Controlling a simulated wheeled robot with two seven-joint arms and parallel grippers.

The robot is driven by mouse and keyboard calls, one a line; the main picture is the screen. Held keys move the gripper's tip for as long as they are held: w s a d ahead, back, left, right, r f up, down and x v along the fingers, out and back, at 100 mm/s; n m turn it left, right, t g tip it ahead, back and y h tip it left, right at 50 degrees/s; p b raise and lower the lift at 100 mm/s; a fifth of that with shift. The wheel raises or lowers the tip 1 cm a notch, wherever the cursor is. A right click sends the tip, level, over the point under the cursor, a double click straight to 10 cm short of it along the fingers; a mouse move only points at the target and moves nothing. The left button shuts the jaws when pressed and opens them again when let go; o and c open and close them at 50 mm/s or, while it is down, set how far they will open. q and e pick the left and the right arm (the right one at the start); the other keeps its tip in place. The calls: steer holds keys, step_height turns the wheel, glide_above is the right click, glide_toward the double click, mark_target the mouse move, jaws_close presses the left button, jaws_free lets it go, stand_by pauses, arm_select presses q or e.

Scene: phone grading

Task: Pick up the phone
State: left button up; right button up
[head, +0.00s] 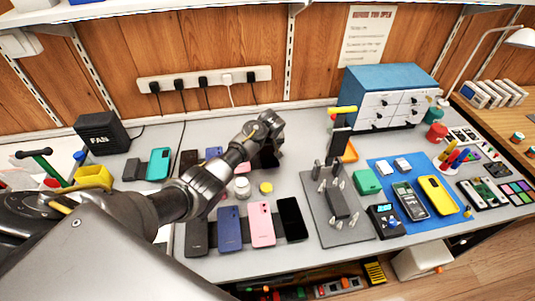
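Several phones lie on the grey bench. A front row holds a dark grey phone (197,236), a blue phone (230,229), a pink phone (262,224) and a black phone (292,218). Behind them lie a teal phone (159,163), a dark brown phone (189,160) and a blue one (214,154), partly hidden by my arm. My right gripper is out of view.
A grey plate with a dark upright stand (337,150) is at the middle. A blue drawer cabinet (388,95) stands behind it. A black box marked FAN (102,134) and a power strip (204,80) are at the back. A white jar (242,187) and yellow lid (265,188) sit between phone rows.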

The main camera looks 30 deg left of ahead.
mark_target(273, 158)
arm_select(q)
steer(key=c, duration=0.8)
steer(key=shift+c, duration=0.2)
steer(key=shift+r, duration=0.1)
steer(key=shift+w+r, duration=0.1)
steer(key=shift+r, duration=0.45)
steer(key=s+d+r+b, duration=0.2)
steer(key=s+d+r, duration=0.6)
steer(key=d+r, duration=0.3)
steer(key=shift+s+d+r, duration=0.15)
steer(key=shift+d+r, duration=0.1)
steer(key=shift+r, duration=0.1)
